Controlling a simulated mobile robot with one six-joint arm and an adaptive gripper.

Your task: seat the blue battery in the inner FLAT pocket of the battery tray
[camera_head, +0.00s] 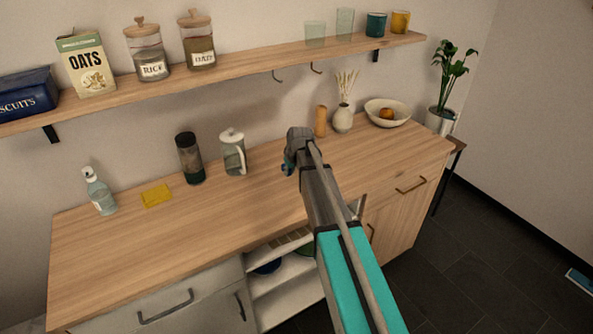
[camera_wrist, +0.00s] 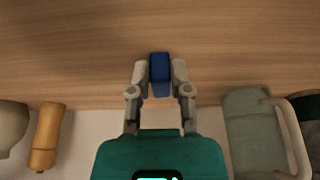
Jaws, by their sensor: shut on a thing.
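My gripper (camera_wrist: 160,80) is shut on the blue battery (camera_wrist: 160,68), which sits between its two fingertips in the wrist view. In the head view my gripper (camera_head: 290,166) is over the wooden counter, with a bit of blue at its left side; the rest of the battery is hidden there. I cannot tell from these frames how high the battery is above the counter. The battery tray and its inner flat pocket are not visible in either view.
On the counter (camera_head: 140,255) stand a spray bottle (camera_head: 99,192), yellow cloth (camera_head: 156,195), dark canister (camera_head: 189,158), lidded jug (camera_head: 233,152), orange mill (camera_head: 320,121), vase (camera_head: 342,118) and fruit bowl (camera_head: 375,108). A shelf (camera_head: 250,62) hangs above. The counter's front left is clear.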

